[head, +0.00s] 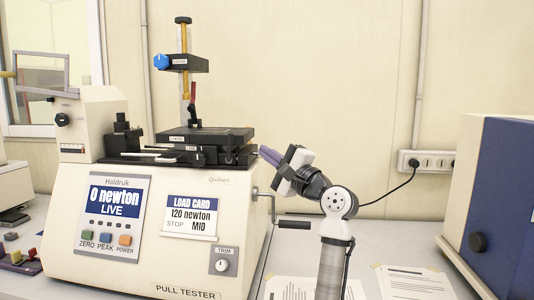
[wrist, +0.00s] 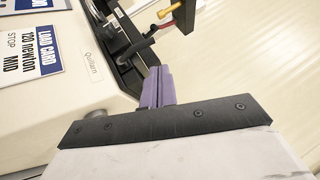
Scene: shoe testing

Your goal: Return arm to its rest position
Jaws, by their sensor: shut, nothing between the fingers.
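My gripper (head: 268,156) is shut with nothing between its purple fingers. In the head view it points left, close to the right end of the black stage on top of the pull tester (head: 80,240). In the wrist view the shut fingers (wrist: 156,86) show in front of the black stage edge (wrist: 112,40); I cannot tell whether they touch it. My arm rises from the lower middle of the head view and bends left at the elbow.
The crank handle (head: 293,224) sticks out from the tester's right side, just left of my arm. Papers (head: 412,284) lie on the bench to the right. A blue and cream box (head: 500,215) stands at the far right. A wall socket (head: 428,162) with a black cable is behind.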

